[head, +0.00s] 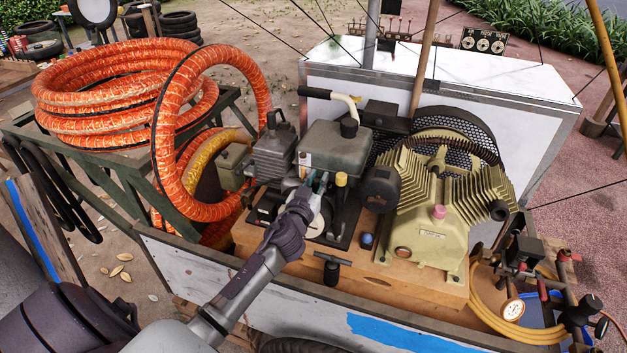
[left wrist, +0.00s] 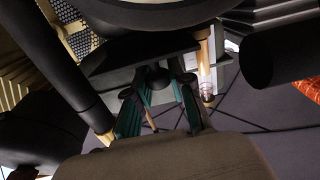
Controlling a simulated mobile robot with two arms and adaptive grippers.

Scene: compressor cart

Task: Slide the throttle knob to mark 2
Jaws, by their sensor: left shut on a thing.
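My left gripper (head: 315,183) reaches in over the engine (head: 335,137) on the compressor cart, its fingers at the engine's near side. In the left wrist view its teal-padded fingers (left wrist: 158,105) are closed around a small dark round knob (left wrist: 157,77), which looks like the throttle knob. The knob sits between the fingertips, close under the engine's dark parts. In the head view the gripper hides the knob. I cannot read any marks or tell which one the knob is at. My right gripper is in neither view.
The ribbed compressor pump (head: 440,225) stands right of the engine. A black T-handle (head: 331,267) rises in front. The orange hose coil (head: 110,95) lies at left, with a loop hanging near the engine. The cart's front wall (head: 190,262) runs below my left arm.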

